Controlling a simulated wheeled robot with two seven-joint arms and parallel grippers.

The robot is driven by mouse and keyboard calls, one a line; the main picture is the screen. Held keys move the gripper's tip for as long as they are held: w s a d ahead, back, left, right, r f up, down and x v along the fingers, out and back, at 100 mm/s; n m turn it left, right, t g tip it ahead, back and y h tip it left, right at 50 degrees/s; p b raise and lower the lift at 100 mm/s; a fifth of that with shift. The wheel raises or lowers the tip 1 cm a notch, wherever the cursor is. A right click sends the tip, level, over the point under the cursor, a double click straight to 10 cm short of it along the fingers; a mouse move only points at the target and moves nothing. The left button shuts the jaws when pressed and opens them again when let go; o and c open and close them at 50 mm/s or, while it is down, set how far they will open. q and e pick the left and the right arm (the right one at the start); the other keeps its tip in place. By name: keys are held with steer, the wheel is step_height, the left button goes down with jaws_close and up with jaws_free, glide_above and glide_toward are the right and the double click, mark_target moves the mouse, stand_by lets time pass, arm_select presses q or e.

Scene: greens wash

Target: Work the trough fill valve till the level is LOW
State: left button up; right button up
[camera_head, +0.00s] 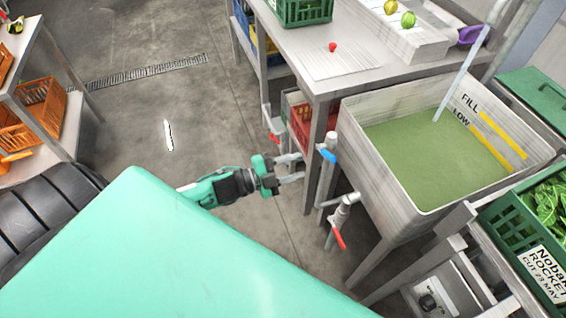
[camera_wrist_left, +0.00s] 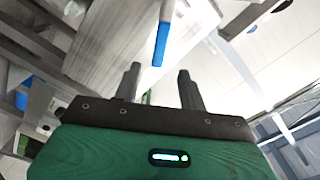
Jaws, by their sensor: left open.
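The trough (camera_head: 362,150) stands at the right and holds murky green water (camera_head: 430,150). Yellow FILL and LOW marks (camera_head: 497,140) are on its inner wall, and the water surface lies close to the LOW mark. A blue valve handle (camera_head: 327,154) is on pipework at the trough's near left side; it also shows in the left wrist view (camera_wrist_left: 161,42). A red valve handle (camera_head: 339,239) hangs on a lower pipe. My left gripper (camera_head: 298,168) is open and empty, just left of the blue handle and apart from it. My right gripper is not in view.
A steel table (camera_head: 395,72) with a green crate (camera_head: 302,10) stands behind. A green crate of leaves (camera_head: 505,228) is right of the trough. A shelf with orange crates (camera_head: 45,103) is at the left. The floor (camera_head: 205,125) between is mostly clear.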

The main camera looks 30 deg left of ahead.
arm_select(q)
steer(key=v, duration=0.3)
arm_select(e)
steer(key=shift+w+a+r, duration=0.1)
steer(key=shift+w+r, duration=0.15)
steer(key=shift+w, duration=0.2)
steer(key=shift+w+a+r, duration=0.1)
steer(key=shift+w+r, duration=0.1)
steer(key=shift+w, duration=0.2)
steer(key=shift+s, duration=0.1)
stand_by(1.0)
arm_select(q)
steer(key=shift+c, duration=0.2)
stand_by(2.5)
